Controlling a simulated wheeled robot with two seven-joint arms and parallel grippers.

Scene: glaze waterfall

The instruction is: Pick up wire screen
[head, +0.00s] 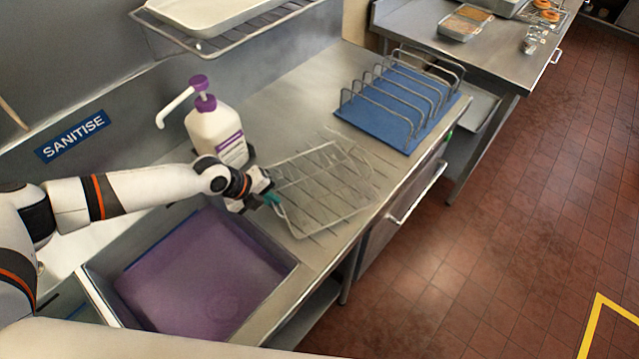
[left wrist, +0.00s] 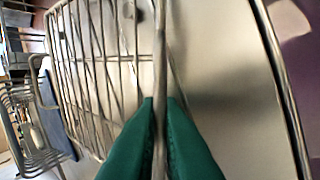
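The wire screen (head: 322,180) is a grey metal grid on the steel counter side, right of my left gripper (head: 271,197). In the left wrist view, the wire screen (left wrist: 105,60) fills the left and middle. The green fingers of my left gripper (left wrist: 161,100) lie close on both sides of its edge bar, with the bar pinched between them. Whether the screen touches the counter or hangs just above it is hard to tell. My right gripper is out of view.
A sink with purple liquid (head: 205,275) is at the front left. A white bottle with a purple pump (head: 213,128) stands behind my left gripper. A blue mat (head: 372,124) carries a wire rack (head: 410,88). A shelf with a tray (head: 225,35) hangs above.

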